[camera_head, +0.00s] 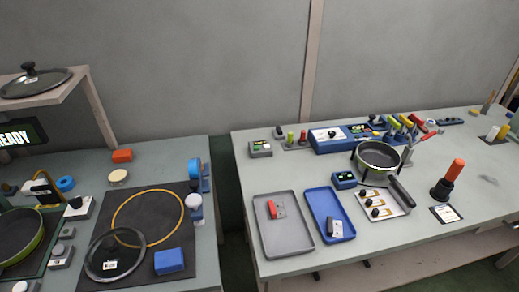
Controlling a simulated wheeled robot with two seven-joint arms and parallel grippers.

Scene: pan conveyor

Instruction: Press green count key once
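No key marked as the count key can be read at this size. A small grey box (260,149) with a green patch on top stands at the back left corner of the right table. A small blue counter-like box (344,181) with a dark, green-lit face stands near the middle of that table, in front of the pan. Which of these, if either, carries the green count key I cannot tell. Neither of my grippers is in view.
The right table (460,229) holds a grey tray (264,240), a blue tray (316,211), a pan (380,168) and an orange-handled tool (454,170). The left table holds a glass lid (101,267), a blue block (169,261) and another pan (16,240). A gap separates the tables.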

